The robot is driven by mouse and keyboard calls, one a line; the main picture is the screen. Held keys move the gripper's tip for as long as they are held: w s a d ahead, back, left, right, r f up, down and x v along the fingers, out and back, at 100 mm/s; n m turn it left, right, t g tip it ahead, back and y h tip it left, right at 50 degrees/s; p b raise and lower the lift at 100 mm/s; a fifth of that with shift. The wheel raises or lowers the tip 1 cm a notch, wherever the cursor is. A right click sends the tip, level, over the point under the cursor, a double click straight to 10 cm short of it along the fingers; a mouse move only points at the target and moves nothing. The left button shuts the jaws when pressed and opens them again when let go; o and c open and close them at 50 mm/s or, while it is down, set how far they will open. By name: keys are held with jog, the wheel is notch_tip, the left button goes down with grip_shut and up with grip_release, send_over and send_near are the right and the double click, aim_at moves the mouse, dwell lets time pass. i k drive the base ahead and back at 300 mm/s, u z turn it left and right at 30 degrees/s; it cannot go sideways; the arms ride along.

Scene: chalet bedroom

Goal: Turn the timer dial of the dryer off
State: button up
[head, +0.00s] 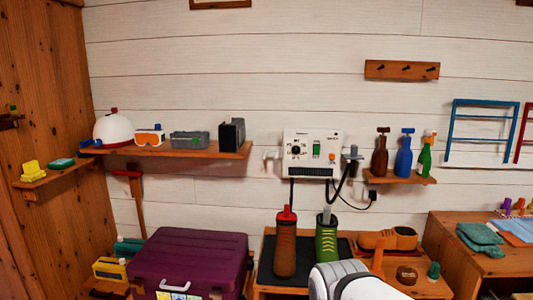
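The dryer (311,167) is a white box on the white plank wall, right of the shelf. On its front are a dark round knob (296,150) at the left, a green rectangular part (317,151) in the middle, and a small orange-red part with a dial-like mark (332,152) at the right. The markings are too small to read, so I cannot tell which control is the timer or its setting. A dark hose runs down from its right side. A white and grey link of my arm shows at the bottom centre; my gripper is not in view.
A purple trunk (190,262) stands at the lower left. The wall above the dryer is clear.

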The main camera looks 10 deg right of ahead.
aim_at(295, 149)
jog(key=z, duration=0.05)
jog(key=i, duration=1.65)
jog(key=u, duration=0.05)
